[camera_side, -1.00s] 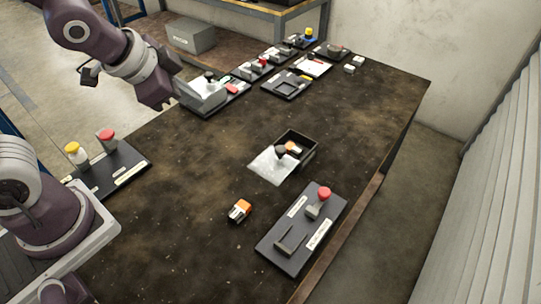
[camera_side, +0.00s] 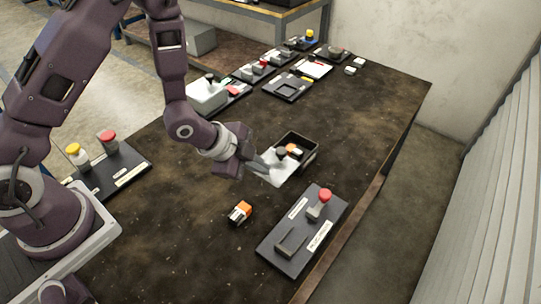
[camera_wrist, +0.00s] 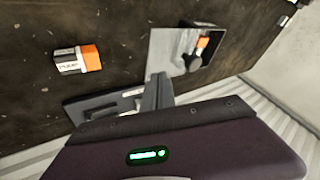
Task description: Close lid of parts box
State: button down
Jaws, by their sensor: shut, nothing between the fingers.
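The parts box (camera_side: 311,160) is a small dark open-topped box in the middle of the table. A dark round part (camera_side: 281,151) and an orange-and-white part (camera_side: 293,149) show in it. Its pale, see-through lid (camera_side: 283,176) is open, folded out on the side toward my arm. In the wrist view the lid (camera_wrist: 161,52) and box (camera_wrist: 208,72) are just beyond my fingers. My gripper (camera_side: 267,164) is shut and empty, its fingertips over or beside the lid's outer part. I cannot tell whether they touch it. My gripper (camera_wrist: 158,90) hides part of the lid's surroundings.
A dark board (camera_side: 106,172) with yellow- and red-capped jars is at left. Several trays line the far edge. The table right of the box is clear.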

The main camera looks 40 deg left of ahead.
aim_at(283, 164)
jog(key=shift+w+a+f, duration=0.1)
jog(key=shift+w+f, duration=0.05)
jog(key=shift+w, duration=0.6)
jog(key=shift+w+a+f, duration=0.1)
jog(key=shift+w+f, duration=0.05)
jog(key=shift+w, duration=0.65)
jog(key=shift+w+a+f, duration=0.1)
jog(key=shift+w+f, duration=0.05)
jog(key=shift+w, duration=0.6)
jog(key=w, duration=1)
jog(key=shift+w, duration=0.1)
